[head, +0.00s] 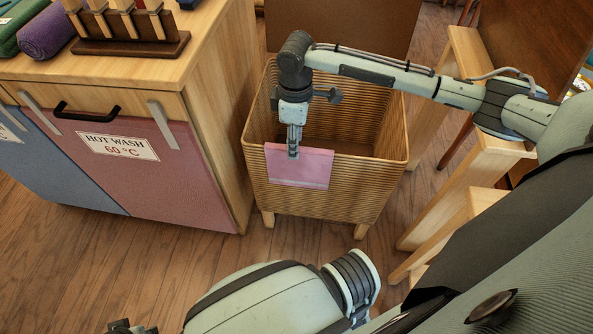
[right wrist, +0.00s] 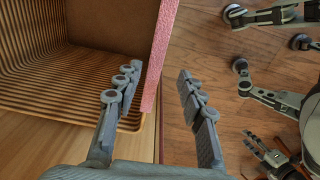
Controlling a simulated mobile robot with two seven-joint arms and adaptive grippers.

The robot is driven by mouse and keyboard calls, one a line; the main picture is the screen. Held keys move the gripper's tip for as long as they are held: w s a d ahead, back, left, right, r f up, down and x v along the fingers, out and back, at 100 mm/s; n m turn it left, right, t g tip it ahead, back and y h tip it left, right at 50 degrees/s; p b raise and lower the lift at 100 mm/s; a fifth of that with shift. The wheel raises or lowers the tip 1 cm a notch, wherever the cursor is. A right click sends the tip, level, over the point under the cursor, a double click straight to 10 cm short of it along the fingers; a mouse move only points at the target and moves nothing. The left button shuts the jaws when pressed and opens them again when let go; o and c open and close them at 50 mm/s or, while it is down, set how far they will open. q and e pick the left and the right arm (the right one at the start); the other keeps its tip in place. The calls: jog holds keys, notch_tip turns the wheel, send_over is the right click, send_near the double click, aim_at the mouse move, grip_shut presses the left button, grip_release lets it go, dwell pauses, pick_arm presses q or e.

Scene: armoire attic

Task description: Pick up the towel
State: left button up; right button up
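The towel (head: 300,167) is pink and hangs folded over the front rim of a slatted wooden basket. In the right wrist view the towel (right wrist: 159,50) shows edge-on as a thin pink slab. My right gripper (head: 293,153) points down at the towel's upper left part. In the right wrist view its two fingers (right wrist: 155,82) are spread, one on the basket side and one on the outer side, with visible gaps to the towel. My left gripper (head: 133,328) is mostly cut off at the bottom edge; it shows small in the right wrist view (right wrist: 268,153).
The basket (head: 330,203) is open-topped and looks empty inside. A wooden cabinet (head: 220,95) with red and blue fronts stands close to its left, with rolled towels and a peg rack on top. Wooden furniture (head: 440,208) stands to its right. Floor in front is clear.

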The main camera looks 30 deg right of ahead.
aim_at(299, 168)
jog(key=shift+s+d+f, duration=0.1)
jog(key=shift+s+f, duration=0.05)
jog(key=shift+f, duration=0.2)
notch_tip(299, 168, down, 7)
jog(key=shift+d+f, duration=0.15)
jog(key=shift+d, duration=0.3)
jog(key=shift+w, duration=0.2)
grip_shut()
